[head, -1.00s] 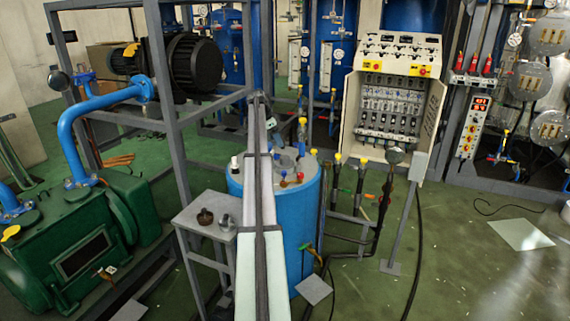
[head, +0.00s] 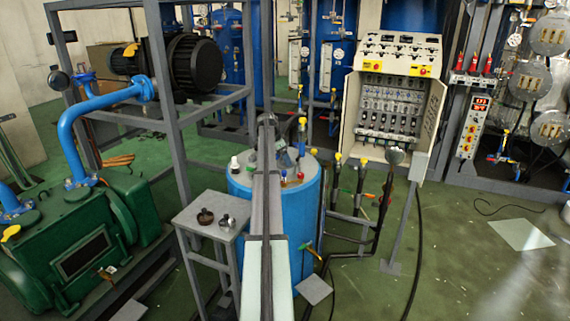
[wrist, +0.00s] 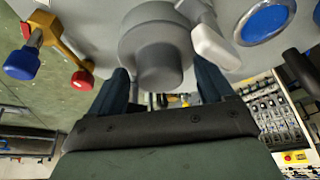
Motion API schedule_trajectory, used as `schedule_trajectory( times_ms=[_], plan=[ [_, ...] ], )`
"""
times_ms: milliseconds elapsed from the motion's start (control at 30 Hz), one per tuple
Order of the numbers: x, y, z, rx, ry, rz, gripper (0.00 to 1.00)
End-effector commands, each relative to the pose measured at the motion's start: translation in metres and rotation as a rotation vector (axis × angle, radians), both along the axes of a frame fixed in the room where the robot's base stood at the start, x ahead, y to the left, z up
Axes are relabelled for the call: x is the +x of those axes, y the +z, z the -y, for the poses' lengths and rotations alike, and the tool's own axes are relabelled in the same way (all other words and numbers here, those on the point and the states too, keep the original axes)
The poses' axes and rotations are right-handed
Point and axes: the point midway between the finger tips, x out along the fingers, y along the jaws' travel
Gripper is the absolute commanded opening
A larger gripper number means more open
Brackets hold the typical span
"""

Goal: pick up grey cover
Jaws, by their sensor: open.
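The grey cover (wrist: 157,45) is a round grey piece with a narrower cylindrical knob, on the grey top of a vessel in the wrist view. My gripper (wrist: 160,84) is open. Its two dark blue fingers stand apart, one to each side of the knob in that picture. I cannot tell whether they touch it or how deep they reach. In the head view the blue tank (head: 311,225) stands at the centre, and my arm crosses in front of it and hides part of its top. I cannot make out the cover clearly there.
Around the cover are a white lever (wrist: 214,45), a blue round port (wrist: 265,20) and a brass valve (wrist: 62,45) with red and blue knobs. A small grey stand (head: 207,222) with two small fittings is left of the tank. A control cabinet (head: 395,105) stands behind.

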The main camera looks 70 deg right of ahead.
Motion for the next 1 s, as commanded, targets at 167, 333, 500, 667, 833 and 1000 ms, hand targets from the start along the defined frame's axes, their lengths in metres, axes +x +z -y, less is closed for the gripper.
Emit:
schedule_trajectory(
  times_ms=[167, 333, 500, 667, 833, 1000],
  plan=[
    [-0.0002, -0.0003, 0.0002, 0.000, 0.000, 0.000, 0.81],
    [-0.0003, -0.0001, 0.0001, 0.000, 0.000, 0.000, 0.67],
    [-0.0003, 0.0000, 0.0002, 0.000, 0.000, 0.000, 0.50],
    [-0.0003, 0.0001, 0.0001, 0.000, 0.000, 0.000, 0.35],
    [-0.0003, 0.0002, 0.0002, 0.000, 0.000, 0.000, 0.19],
    [-0.0004, 0.0005, 0.0002, -0.001, 0.000, -0.001, 0.13]
  ],
)
